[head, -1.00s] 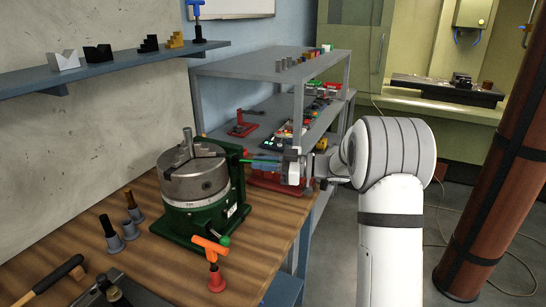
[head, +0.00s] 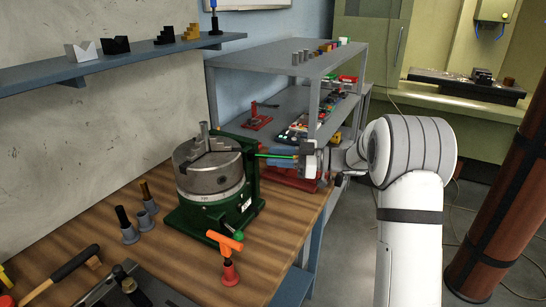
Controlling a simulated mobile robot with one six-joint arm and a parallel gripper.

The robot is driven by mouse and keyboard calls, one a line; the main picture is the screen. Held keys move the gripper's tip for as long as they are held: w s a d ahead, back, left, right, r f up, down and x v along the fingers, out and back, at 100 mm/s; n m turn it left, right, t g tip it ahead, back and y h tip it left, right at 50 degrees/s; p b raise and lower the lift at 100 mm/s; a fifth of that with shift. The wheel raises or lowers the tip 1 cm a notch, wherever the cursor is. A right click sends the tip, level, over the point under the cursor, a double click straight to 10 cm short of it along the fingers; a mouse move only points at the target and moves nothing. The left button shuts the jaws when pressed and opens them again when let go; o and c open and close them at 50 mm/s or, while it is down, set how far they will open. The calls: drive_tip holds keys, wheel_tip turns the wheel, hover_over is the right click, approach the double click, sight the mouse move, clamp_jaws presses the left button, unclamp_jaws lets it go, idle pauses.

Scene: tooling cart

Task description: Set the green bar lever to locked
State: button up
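A thin green bar (head: 278,156) lies nearly level in the head view, between the green chuck fixture and my gripper. Its left end is near the fixture's upright and its right end meets my gripper (head: 299,160). I cannot tell whether the fingers are around the bar or just beside it, nor whether they are open or shut. A red base (head: 296,180) shows below and behind my gripper, partly hidden. I cannot tell which body the bar is fixed to. No locked or unlocked marking is readable.
A grey chuck (head: 207,173) on a green base (head: 195,217) stands close left on the wooden bench (head: 180,264). An orange-handled red tool (head: 230,272) stands in front. A grey shelf unit (head: 285,64) rises behind my gripper. Open floor lies right of the bench.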

drive_tip(key=s+d, duration=0.1)
drive_tip(key=d, duration=0.6)
drive_tip(key=shift+d+b, duration=0.3)
drive_tip(key=shift+d, duration=0.05)
drive_tip(key=shift+s, duration=0.1)
